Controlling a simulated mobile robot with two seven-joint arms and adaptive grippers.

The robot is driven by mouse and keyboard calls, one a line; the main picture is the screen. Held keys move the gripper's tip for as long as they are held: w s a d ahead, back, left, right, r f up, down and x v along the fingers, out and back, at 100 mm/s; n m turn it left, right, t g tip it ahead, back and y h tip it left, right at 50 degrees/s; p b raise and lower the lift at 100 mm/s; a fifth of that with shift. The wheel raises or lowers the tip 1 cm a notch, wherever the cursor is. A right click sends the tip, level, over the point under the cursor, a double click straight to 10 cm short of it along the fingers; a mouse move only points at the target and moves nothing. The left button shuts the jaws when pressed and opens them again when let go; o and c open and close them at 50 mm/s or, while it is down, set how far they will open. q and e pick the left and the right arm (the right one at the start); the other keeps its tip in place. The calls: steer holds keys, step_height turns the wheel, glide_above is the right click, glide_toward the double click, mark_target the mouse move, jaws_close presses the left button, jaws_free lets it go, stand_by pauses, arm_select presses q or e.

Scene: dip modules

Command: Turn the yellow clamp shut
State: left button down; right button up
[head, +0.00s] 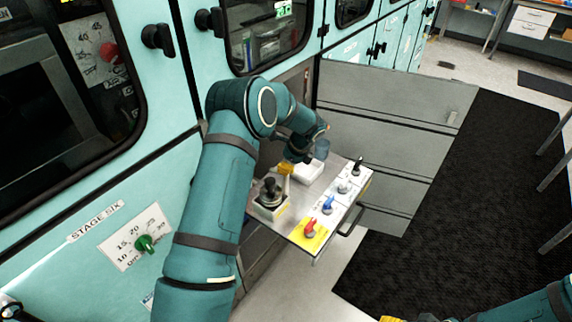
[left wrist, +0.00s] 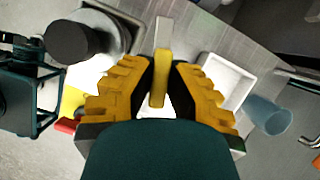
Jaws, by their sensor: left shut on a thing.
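The yellow clamp shows in the left wrist view as an upright yellow handle (left wrist: 161,78) between my fingers, with a pale metal piece at its far end. My left gripper (left wrist: 163,84) is shut on this handle, with one ridged yellow finger on each side. In the head view my left gripper (head: 286,168) is over the back part of the small control shelf. There its yellow fingers and the clamp blend together, and my arm hides part of them. The clamp's base is mostly hidden. My right gripper (head: 392,319) shows only as a sliver at the bottom edge.
The shelf (head: 330,190) carries a black-knobbed joystick box (head: 269,200), a red knob (head: 310,228), a blue knob (head: 327,205) and other knobs along its front. A white tray (left wrist: 228,80) and a bluish cup (left wrist: 270,114) are close right of the clamp. A grey panel stands behind.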

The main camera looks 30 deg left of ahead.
arm_select(q)
steer(key=n+g, duration=0.1)
steer(key=n, duration=0.1)
steer(key=shift+n+p, duration=0.35)
steer(key=shift+n, duration=0.05)
steer(key=n+g+h, duration=0.1)
steer(key=n, duration=0.2)
steer(key=shift+f+n, duration=0.1)
steer(key=shift+n, duration=0.2)
steer(key=n+g+h, duration=0.1)
steer(key=n, duration=0.2)
steer(key=shift+n, duration=0.3)
steer(key=shift+n+g+h, duration=0.3)
steer(key=shift+n+h, duration=0.7)
steer(key=shift+n, duration=1.3)
steer(key=c, duration=0.9)
jaws_free()
steer(key=shift+c, duration=0.2)
